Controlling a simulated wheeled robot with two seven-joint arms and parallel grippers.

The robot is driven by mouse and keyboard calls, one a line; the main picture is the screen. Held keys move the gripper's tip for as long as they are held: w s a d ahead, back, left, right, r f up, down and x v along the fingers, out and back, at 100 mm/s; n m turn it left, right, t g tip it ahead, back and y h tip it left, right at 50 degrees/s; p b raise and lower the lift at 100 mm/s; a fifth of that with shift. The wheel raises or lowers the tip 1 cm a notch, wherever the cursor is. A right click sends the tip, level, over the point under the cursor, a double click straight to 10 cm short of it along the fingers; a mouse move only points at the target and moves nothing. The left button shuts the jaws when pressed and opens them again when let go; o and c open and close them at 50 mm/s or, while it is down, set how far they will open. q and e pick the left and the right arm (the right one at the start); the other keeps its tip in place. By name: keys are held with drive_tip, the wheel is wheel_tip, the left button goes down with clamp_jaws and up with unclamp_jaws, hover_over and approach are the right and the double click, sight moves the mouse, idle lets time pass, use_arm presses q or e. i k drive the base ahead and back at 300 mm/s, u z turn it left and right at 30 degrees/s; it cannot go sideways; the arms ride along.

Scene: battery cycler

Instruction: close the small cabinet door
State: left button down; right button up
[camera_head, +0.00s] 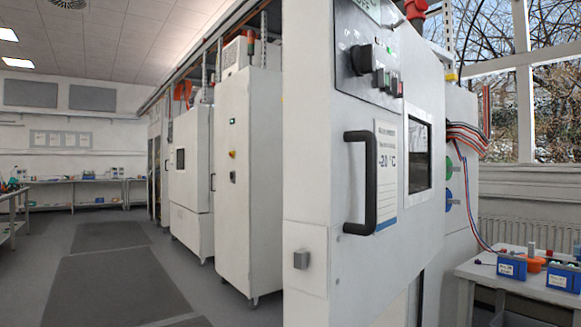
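A white cabinet with a door (350,268) stands large in the right half of the head view. The door has a black vertical bar handle (371,185), a dark window (419,153) and a sheet marked "-20 °C" (386,175). A control panel with a black knob (362,60) sits above the handle. Neither of my grippers is in view.
Tall white cabinets (248,185) line the left side of the row. A bench (552,292) with blue battery-like boxes (512,266) stands at right beneath windows. Striped cables (468,135) hang beside the near cabinet. The floor with dark mats (115,285) is clear at left.

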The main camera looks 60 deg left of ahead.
sight(336, 274)
drive_tip(key=u, duration=1.35)
drive_tip(key=i, duration=1)
drive_tip(key=z, duration=1.4)
drive_tip(key=k, duration=0.85)
drive_tip(key=u, duration=1.6)
drive_tip(key=i, duration=0.5)
drive_tip(key=z, duration=0.05)
